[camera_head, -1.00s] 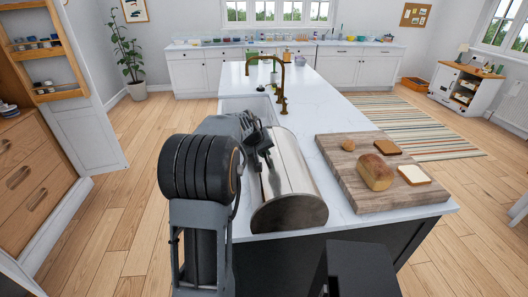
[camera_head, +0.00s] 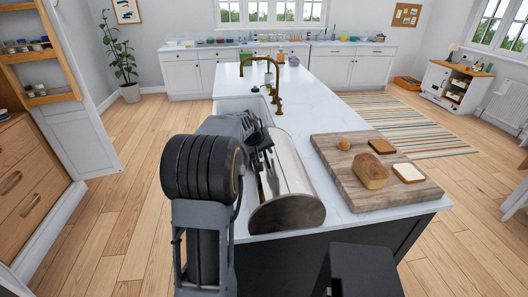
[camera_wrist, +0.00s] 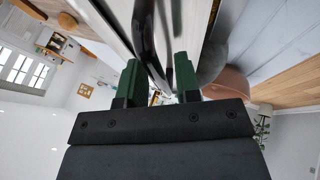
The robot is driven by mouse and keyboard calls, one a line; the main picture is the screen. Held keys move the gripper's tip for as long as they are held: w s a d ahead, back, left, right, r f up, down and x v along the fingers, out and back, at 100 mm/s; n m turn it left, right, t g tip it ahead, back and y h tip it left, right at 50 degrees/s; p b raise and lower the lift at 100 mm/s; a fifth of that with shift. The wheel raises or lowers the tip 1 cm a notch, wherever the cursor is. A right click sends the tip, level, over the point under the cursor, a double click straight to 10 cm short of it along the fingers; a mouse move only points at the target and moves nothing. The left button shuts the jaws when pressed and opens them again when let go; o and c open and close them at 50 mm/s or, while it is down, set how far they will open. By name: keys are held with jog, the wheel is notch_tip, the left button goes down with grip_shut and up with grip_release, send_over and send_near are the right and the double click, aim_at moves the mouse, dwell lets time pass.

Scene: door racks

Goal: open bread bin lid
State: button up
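The bread bin (camera_head: 290,170) is a silvery rounded box with a dark brownish end panel, standing at the near left of the white island counter. Its lid looks closed, though my arm hides its left side. My gripper is at that left side, mostly hidden behind my arm in the head view. In the wrist view my gripper (camera_wrist: 159,78) has two green fingers standing apart. A black curved handle (camera_wrist: 145,35) runs into the gap between them, in front of the shiny bin surface. Firm contact on the handle cannot be made out.
A wooden board (camera_head: 350,190) with a loaf (camera_head: 370,172), bread slices and a roll lies right of the bin. A brass tap (camera_head: 277,85) and sink are behind it. Wooden floor is free left of the island; a drawer cabinet (camera_head: 35,180) stands far left.

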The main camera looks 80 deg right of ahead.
jog(key=shift+o, duration=0.3)
jog(key=b+v, duration=0.2)
jog(key=v, duration=1.2)
jog(key=shift+f, duration=0.15)
jog(key=w+a+f+n+t+y, duration=0.1)
jog(key=w+a+f+n+t, duration=0.1)
jog(key=w+a+f, duration=0.55)
jog(key=w+a+f+n+t+y, duration=0.1)
jog(key=w+a+f+n+t, duration=0.1)
jog(key=w+a, duration=0.9)
jog(key=w+a+f+n+t+y, duration=0.1)
jog(key=a+n, duration=0.3)
jog(key=a, duration=1)
jog(key=w+a+f+n+t+y, duration=0.1)
jog(key=a+n, duration=0.4)
jog(key=a, duration=1)
jog(key=shift+w+a+t+y, duration=0.25)
jog(key=shift+w+t+y, duration=0.5)
jog(key=shift+y, duration=0.15)
